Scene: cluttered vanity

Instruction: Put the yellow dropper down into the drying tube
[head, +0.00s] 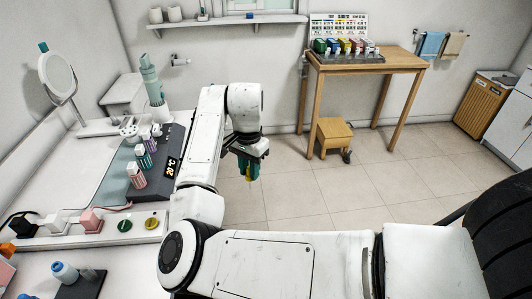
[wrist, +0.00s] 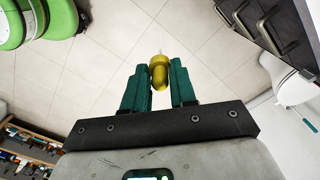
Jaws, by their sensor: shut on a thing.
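My gripper (head: 247,152) hangs from the arm over the open floor, to the right of the vanity. Its teal fingers also show in the wrist view (wrist: 158,80), shut on the yellow dropper (wrist: 159,74). The dropper has a rounded yellow body and a small pale tip pointing away from the palm. In the head view only a little of the yellow dropper (head: 249,174) shows below the fingers. I cannot surely pick out the drying tube; a small grey upright piece (head: 88,272) on a dark base at the lower left may be it.
The vanity at left holds a dark block (head: 150,192) with several capped bottles, a round mirror (head: 57,75) and a strip with a green knob (head: 125,226) and a yellow knob (head: 152,223). A blue-capped bottle (head: 64,271) stands at lower left. A wooden table (head: 400,60) is behind.

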